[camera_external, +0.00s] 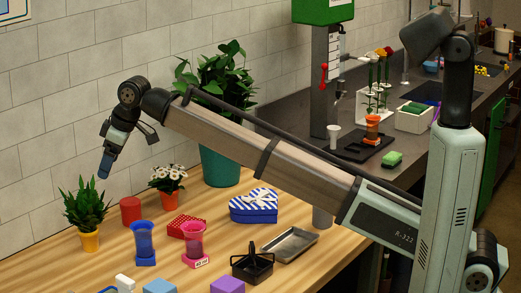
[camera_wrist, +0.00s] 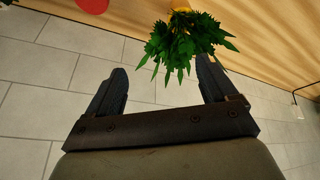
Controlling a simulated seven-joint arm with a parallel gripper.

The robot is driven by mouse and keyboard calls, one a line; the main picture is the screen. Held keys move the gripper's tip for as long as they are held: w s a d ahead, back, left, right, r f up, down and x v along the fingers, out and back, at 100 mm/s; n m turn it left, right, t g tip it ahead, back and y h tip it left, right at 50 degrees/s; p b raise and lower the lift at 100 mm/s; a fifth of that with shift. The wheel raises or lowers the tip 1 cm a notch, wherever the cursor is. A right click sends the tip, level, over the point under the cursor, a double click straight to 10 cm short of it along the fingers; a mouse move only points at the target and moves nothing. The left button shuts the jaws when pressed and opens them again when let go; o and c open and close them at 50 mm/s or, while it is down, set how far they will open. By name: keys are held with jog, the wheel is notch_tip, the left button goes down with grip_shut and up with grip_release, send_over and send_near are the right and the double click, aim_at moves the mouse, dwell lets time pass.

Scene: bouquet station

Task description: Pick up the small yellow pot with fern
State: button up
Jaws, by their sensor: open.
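The small yellow pot (camera_external: 89,241) with a green fern (camera_external: 86,205) stands upright at the far left of the wooden table, near the wall. In the wrist view the fern (camera_wrist: 186,42) hangs at the top centre, with only a sliver of the yellow pot (camera_wrist: 181,9) at the upper edge. My gripper (camera_external: 104,176) is above the table, to the upper right of the fern in the external view. In the wrist view my gripper (camera_wrist: 162,75) is open and empty, and the leaves lie just beyond and between its fingertips. They appear apart from the fingers.
A red cylinder (camera_external: 131,210) and an orange pot of white flowers (camera_external: 168,197) stand right of the fern. A blue tumbler (camera_external: 144,240) and a pink tumbler (camera_external: 192,240) stand in front. A large teal pot (camera_external: 220,167) is behind. The tiled wall is close by.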

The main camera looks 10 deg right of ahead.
send_near(86, 208)
jog(key=shift+m+g, duration=0.3)
jog(key=shift+m, duration=0.1)
jog(key=x, duration=0.7)
jog(key=shift+w+a, duration=0.3)
jog(key=shift+a, duration=0.2)
jog(key=shift+d+x, duration=0.2)
jog(key=shift+x, duration=1.1)
jog(key=shift+d+x, duration=0.2)
jog(key=shift+x, duration=1.15)
jog(key=shift+f, duration=0.1)
jog(key=shift+c, duration=0.3)
grip_shut()
